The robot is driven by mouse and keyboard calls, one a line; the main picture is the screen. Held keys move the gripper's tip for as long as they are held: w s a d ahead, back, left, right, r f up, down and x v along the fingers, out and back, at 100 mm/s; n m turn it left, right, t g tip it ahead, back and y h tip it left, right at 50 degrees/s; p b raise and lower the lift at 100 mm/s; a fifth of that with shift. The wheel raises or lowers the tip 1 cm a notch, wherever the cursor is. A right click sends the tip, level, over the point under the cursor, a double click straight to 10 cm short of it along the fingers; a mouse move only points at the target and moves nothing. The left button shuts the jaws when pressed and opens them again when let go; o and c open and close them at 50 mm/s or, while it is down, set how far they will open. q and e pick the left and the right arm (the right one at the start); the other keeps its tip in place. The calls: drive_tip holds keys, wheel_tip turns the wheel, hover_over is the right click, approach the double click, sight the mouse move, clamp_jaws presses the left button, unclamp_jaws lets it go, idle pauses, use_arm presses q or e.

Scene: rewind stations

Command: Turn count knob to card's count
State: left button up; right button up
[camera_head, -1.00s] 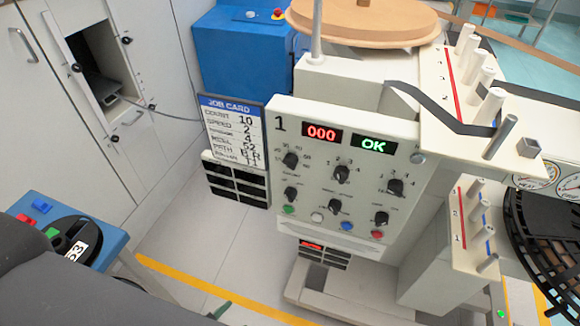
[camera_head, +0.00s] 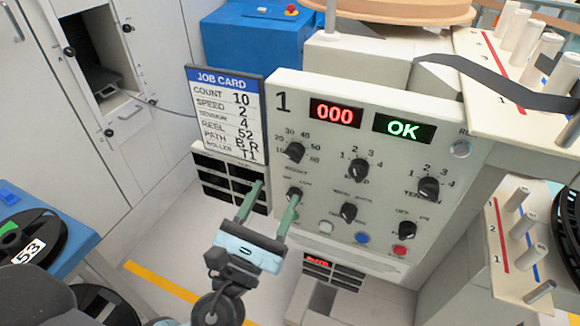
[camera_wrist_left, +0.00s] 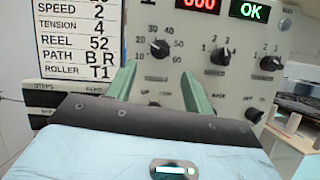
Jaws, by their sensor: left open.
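The count knob (camera_head: 294,152) is a black dial at the upper left of the control panel (camera_head: 390,110), with numbers from 10 to 60 around it. It also shows in the left wrist view (camera_wrist_left: 159,49); I cannot clearly read its setting. The job card (camera_head: 228,115) left of the panel reads COUNT 10. My left gripper (camera_head: 273,205) has green fingers, apart and empty, below the count knob and in front of the panel's lower left. In the left wrist view the knob shows above and between the open fingertips (camera_wrist_left: 158,78). My right gripper is not in view.
The speed knob (camera_head: 359,169) and tension knob (camera_head: 428,188) sit to the right, with a smaller knob (camera_head: 294,195) just below the count knob. Red 000 (camera_head: 335,114) and green OK (camera_head: 403,128) displays are lit. Pegs (camera_head: 519,232) stand at right.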

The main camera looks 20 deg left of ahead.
sight(293, 158)
use_arm(q)
drive_tip(key=p+x, duration=0.2)
drive_tip(key=x, duration=0.4)
drive_tip(key=shift+w+r, duration=0.15)
drive_tip(key=shift+w, duration=0.15)
drive_tip(key=shift+w+r, duration=0.1)
drive_tip(key=shift+w, duration=0.45)
drive_tip(key=c, duration=0.9)
drive_tip(key=shift+n, duration=0.4)
